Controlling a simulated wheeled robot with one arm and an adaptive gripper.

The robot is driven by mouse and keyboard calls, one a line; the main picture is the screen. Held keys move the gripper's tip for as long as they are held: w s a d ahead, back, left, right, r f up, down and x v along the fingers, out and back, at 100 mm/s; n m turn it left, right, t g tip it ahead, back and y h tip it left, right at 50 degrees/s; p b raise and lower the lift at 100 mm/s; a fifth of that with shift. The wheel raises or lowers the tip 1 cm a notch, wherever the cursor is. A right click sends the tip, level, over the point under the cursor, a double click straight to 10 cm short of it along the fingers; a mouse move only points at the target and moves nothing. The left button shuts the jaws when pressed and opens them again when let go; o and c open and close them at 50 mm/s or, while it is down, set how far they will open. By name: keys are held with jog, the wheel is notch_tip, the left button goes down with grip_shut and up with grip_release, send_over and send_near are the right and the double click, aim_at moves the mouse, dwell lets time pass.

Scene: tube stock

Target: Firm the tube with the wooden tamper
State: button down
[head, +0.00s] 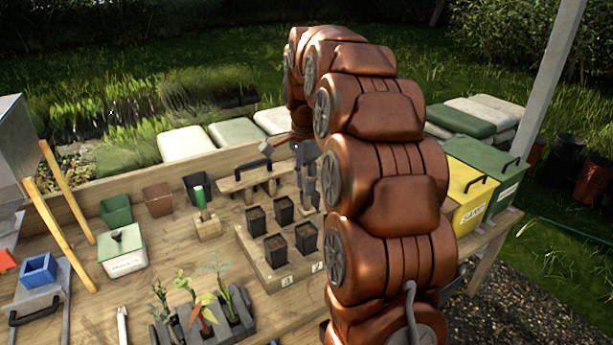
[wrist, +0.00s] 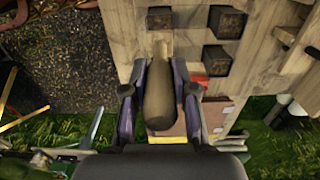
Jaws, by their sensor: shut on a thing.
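My gripper (wrist: 159,68) is shut on the wooden tamper (wrist: 158,102), a pale rounded wooden piece between its two fingers in the wrist view. In the head view my gripper (head: 306,170) is above the back right of the pot rack, partly hidden by my arm; the tamper cannot be made out clearly there. The tubes are black square pots with dark soil, such as one (head: 276,248) in the wooden rack (head: 262,262). Pots also show ahead of the tamper in the wrist view (wrist: 228,22). Whether the tamper touches soil cannot be told.
A block with a green-handled tool (head: 207,228) stands left of the rack. A grey tray of seedlings (head: 240,325) lies in front. A white box with a green lid (head: 124,262) is farther left. Yellow (head: 470,190) and green bins stand right, behind my arm.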

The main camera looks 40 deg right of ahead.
aim_at(306, 209)
jog(key=shift+f+b, duration=0.8)
jog(key=shift+f, duration=0.7)
jog(key=shift+a, duration=0.1)
jog(key=shift+f+b, duration=2.25)
jog(key=shift+f, duration=0.1)
dwell(3.4)
jog(key=shift+r, duration=0.1)
